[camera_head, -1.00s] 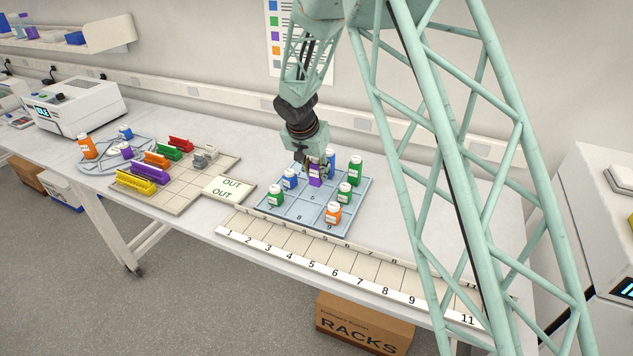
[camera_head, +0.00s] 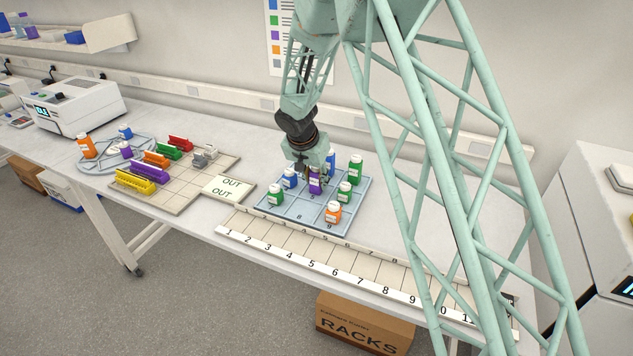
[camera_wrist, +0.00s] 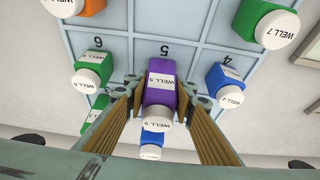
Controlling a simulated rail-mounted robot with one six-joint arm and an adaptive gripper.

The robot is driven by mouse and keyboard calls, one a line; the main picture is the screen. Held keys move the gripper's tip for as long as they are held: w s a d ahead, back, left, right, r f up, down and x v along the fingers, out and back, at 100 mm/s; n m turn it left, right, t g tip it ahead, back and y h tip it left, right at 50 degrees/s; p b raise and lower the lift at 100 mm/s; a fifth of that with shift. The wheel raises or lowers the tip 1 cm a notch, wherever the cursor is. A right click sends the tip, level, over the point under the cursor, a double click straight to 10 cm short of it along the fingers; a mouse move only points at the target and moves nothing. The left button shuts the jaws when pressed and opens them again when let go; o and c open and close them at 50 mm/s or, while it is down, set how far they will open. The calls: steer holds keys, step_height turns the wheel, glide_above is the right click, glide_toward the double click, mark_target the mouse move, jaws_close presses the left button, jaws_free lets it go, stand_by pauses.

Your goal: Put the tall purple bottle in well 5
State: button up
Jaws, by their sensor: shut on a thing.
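The tall purple bottle (camera_head: 315,185) has a white cap and is upright in the middle of the light-blue well tray (camera_head: 292,221). In the wrist view the purple bottle (camera_wrist: 161,94) carries a label reading WELL 5 and stands over the cell printed 5, whose number shows just past it. My gripper (camera_head: 316,172) is shut on the bottle, one finger on each side. It also shows in the wrist view (camera_wrist: 160,93). The bottle's base is hard to see, so I cannot tell whether it touches the tray.
Close around it stand a blue bottle (camera_head: 290,178), another blue bottle behind (camera_head: 331,160), and green bottles (camera_head: 345,192). An orange bottle (camera_head: 333,213) is at the front. A numbered strip (camera_head: 335,268) lies before the tray. Coloured racks (camera_head: 150,173) stand to the left.

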steer(key=o, duration=0.8)
steer(key=shift+o, duration=0.2)
steer(key=shift+r, duration=0.15)
steer(key=shift+r, duration=0.2)
steer(key=v, duration=1.1)
steer(key=shift+r+p, duration=0.2)
steer(key=shift+p, duration=0.15)
steer(key=shift+s, duration=0.15)
steer(key=shift+r, duration=0.1)
